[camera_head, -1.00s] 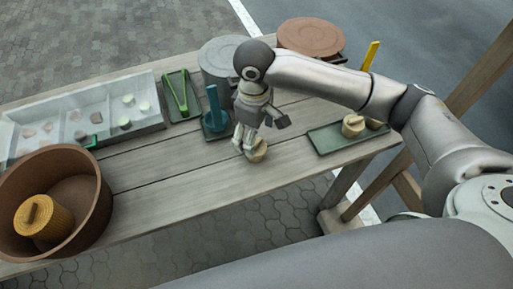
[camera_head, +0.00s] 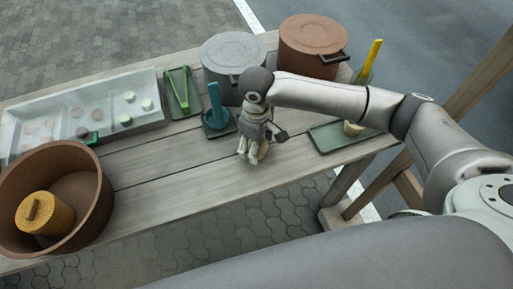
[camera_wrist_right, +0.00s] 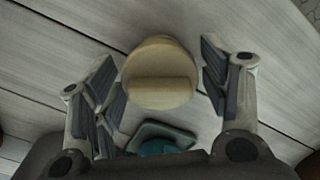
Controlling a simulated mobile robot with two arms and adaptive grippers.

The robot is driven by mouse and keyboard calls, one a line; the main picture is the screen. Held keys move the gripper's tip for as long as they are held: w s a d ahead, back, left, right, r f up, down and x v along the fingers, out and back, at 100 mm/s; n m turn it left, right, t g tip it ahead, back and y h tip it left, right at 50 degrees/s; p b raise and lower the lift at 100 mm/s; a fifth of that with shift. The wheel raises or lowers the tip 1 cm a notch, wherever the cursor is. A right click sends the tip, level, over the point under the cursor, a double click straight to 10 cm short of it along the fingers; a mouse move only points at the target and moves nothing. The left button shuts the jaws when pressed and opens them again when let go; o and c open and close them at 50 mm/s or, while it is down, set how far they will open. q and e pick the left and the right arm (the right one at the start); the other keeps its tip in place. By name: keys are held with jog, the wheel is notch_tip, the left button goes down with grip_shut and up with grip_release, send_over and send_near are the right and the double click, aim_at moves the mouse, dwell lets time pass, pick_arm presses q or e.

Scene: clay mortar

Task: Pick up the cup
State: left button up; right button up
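A pale, round wooden piece with a thick bar across it (camera_wrist_right: 160,75), which I take to be the cup, stands on the table in the right wrist view. My right gripper (camera_wrist_right: 160,95) is open, with its fingers spread on both sides of the piece and gaps showing between. In the head view my right gripper (camera_head: 253,158) is low over the middle of the table and hides most of the piece. My left gripper is not in view.
A blue-handled tool on a dark tray (camera_head: 218,112) stands just behind the gripper, with a grey pot (camera_head: 228,50) and a brown pot (camera_head: 310,38) beyond. A green tray (camera_head: 327,138) lies right, a brown tub (camera_head: 95,200) left. The front planks are clear.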

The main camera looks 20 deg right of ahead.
jog(key=c, duration=0.7)
jog(key=shift+o, duration=0.2)
